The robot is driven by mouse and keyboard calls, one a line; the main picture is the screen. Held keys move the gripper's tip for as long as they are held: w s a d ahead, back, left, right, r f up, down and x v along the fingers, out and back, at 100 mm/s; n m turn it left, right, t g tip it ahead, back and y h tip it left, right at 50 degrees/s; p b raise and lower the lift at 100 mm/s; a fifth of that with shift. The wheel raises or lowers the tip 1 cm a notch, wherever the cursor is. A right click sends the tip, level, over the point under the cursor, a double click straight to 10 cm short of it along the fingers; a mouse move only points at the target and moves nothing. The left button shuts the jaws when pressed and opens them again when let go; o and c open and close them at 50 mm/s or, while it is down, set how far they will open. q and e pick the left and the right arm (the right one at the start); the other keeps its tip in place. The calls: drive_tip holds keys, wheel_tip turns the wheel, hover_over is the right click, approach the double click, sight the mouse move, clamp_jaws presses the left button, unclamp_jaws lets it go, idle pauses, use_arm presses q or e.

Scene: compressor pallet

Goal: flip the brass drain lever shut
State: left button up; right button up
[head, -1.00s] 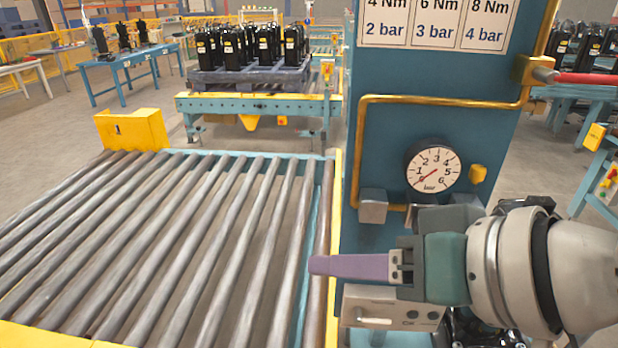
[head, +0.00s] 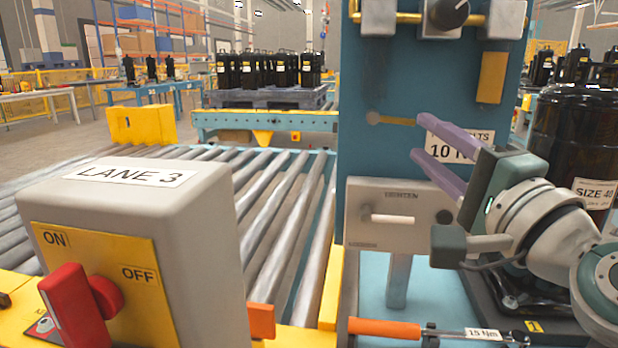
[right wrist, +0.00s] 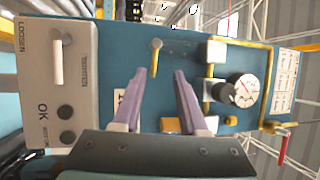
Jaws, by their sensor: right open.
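The brass drain lever (head: 396,121) is on the face of the blue panel (head: 400,75). It lies about level, its round pivot at the left and its free end to the right. My right gripper (head: 420,137) comes from the right with its two purple fingers spread and empty, tips close to the lever's free end. In the right wrist view the lever (right wrist: 154,58) shows just beyond the gap between the fingertips (right wrist: 159,72); I cannot tell whether they touch. My left gripper is not in view.
The LOOSEN/TIGHTEN plate (head: 397,216) is below the fingers. A 10 Nm label (head: 455,140) is partly behind them. The LANE 3 switch box (head: 130,230) is at front left. A black compressor (head: 575,140) stands at right. The gauge (right wrist: 242,92) shows in the right wrist view.

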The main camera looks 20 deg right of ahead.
sight(400, 122)
drive_tip(key=shift+m+h, duration=0.5)
drive_tip(key=x, duration=0.6)
drive_tip(key=d+f+b+x, duration=0.1)
drive_tip(key=x, duration=0.2)
drive_tip(key=shift+w+r, duration=0.1)
drive_tip(key=shift+w, duration=0.3)
clamp_jaws()
